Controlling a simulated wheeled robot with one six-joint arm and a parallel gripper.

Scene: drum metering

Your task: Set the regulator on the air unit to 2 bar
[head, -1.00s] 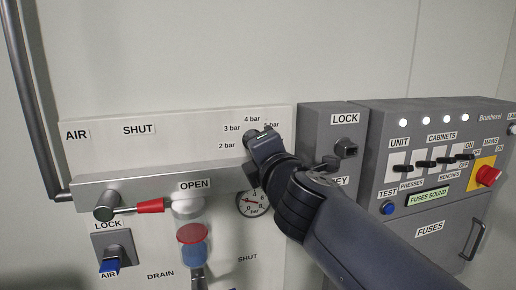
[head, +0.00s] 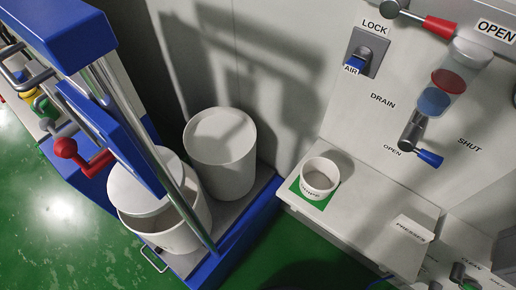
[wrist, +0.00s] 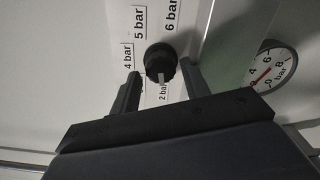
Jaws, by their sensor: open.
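The regulator knob (wrist: 159,58) is black and round, on the pale panel in the wrist view. A light mark on its rim faces the 2 bar label (wrist: 163,92). Labels for 4 bar (wrist: 128,56), 5 bar (wrist: 139,22) and 6 bar (wrist: 172,14) stand around it; the 3 bar label is hidden. My gripper (wrist: 160,68) is open, with one finger on each side of the knob; I cannot tell whether they touch it. The gauge (wrist: 272,68) is at the right, with a red needle in its low part; the exact reading is too small to tell. The head view shows neither gripper nor knob.
A white cup (head: 320,177) stands on the green square below. Pale drums (head: 220,152) stand at left.

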